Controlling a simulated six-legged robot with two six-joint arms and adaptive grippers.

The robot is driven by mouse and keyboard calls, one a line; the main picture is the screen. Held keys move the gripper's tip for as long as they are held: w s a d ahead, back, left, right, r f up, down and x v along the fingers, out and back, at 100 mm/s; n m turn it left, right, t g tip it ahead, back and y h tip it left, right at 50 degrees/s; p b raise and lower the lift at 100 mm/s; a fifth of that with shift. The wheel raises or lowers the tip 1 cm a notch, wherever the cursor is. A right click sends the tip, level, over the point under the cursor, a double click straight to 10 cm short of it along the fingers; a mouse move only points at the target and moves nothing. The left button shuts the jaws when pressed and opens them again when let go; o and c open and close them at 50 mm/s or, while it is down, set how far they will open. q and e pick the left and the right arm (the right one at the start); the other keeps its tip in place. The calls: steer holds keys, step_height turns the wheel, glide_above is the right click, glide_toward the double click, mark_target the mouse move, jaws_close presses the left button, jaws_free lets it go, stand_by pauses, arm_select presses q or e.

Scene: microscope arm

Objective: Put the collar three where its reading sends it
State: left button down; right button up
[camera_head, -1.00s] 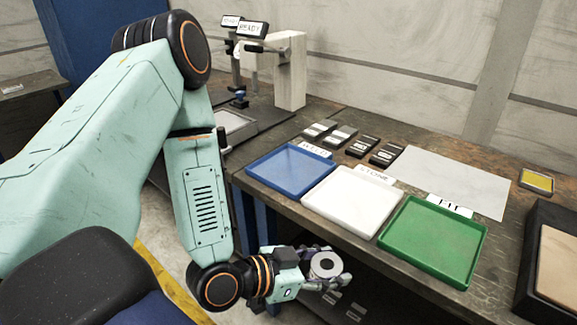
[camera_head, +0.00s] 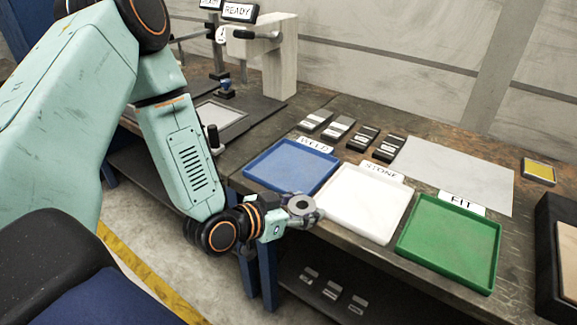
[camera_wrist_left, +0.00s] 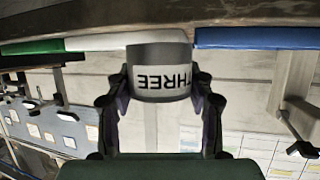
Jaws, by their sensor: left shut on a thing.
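My left gripper (camera_head: 300,212) is shut on collar three (camera_head: 301,203), a grey ring with a central hole. In the left wrist view the collar (camera_wrist_left: 158,58) sits between the two fingers, its THREE label upside down in that picture. The gripper holds it near the table's front edge, by the front corners of the blue and white trays. The blue tray (camera_head: 292,166) has a WELD card, the white tray (camera_head: 362,204) a STONE card and the green tray (camera_head: 449,244) a FIT card. All three look empty. My right gripper does not show.
Several dark blocks with labels (camera_head: 350,134) lie behind the trays, beside a grey sheet (camera_head: 455,172). A black box (camera_head: 560,240) and a yellow pad (camera_head: 538,171) are at right.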

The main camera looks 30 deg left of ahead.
arm_select(q)
steer(key=w+a+r+n+y+p, duration=0.1)
steer(key=w+a+r+n+y, duration=0.3)
steer(key=w+a, duration=0.4)
step_height(320, 180, up, 4)
steer(key=n+y, duration=0.2)
steer(key=y, duration=0.1)
glide_above(286, 174)
steer(key=shift+t, duration=0.3)
step_height(286, 174, down, 5)
steer(key=shift+a+f+b, duration=0.1)
steer(key=shift+b, duration=0.2)
steer(key=shift+w+a+f, duration=0.15)
steer(key=shift+f, duration=0.15)
steer(key=shift+d+f, duration=0.2)
steer(key=shift+f, duration=0.2)
step_height(286, 174, down, 3)
steer(key=shift+r+b, duration=0.15)
steer(key=shift+b, duration=0.3)
steer(key=shift+a, duration=0.1)
steer(key=c, duration=0.9)
jaws_free()
steer(key=shift+f, duration=0.2)
steer(key=o, duration=0.3)
steer(key=shift+s+d+r, duration=0.15)
steer(key=shift+s+d, duration=0.1)
steer(key=shift+o, duration=0.5)
steer(key=shift+a, duration=0.1)
